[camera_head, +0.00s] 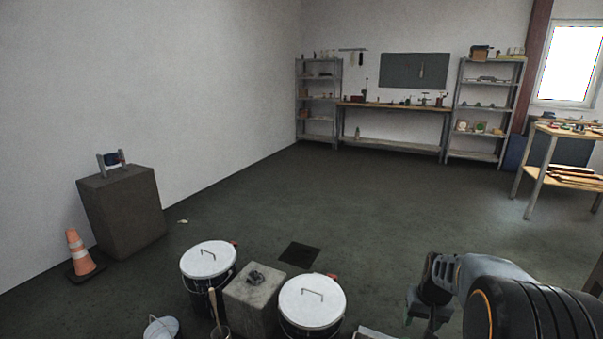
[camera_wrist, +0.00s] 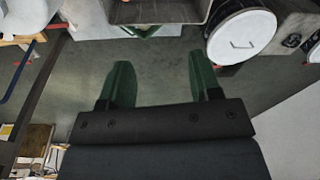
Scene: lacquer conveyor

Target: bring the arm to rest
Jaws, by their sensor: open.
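My gripper (camera_wrist: 158,85) shows in the wrist view with two green fingers spread well apart. Nothing is between the fingers, and the grey floor shows behind them. In the head view my arm is at the lower right, with the wrist bent downward. A grey metal tray-like thing (camera_wrist: 157,14) lies beyond the fingertips at the top of the wrist view. Whether it is close to the fingers is hard to tell.
Two white-lidded drums (camera_head: 208,257) (camera_head: 312,302) flank a concrete block (camera_head: 252,300) at the bottom of the head view. A dark block (camera_head: 122,212) and a traffic cone (camera_head: 80,253) stand left. Shelves and a workbench (camera_head: 393,106) line the back wall.

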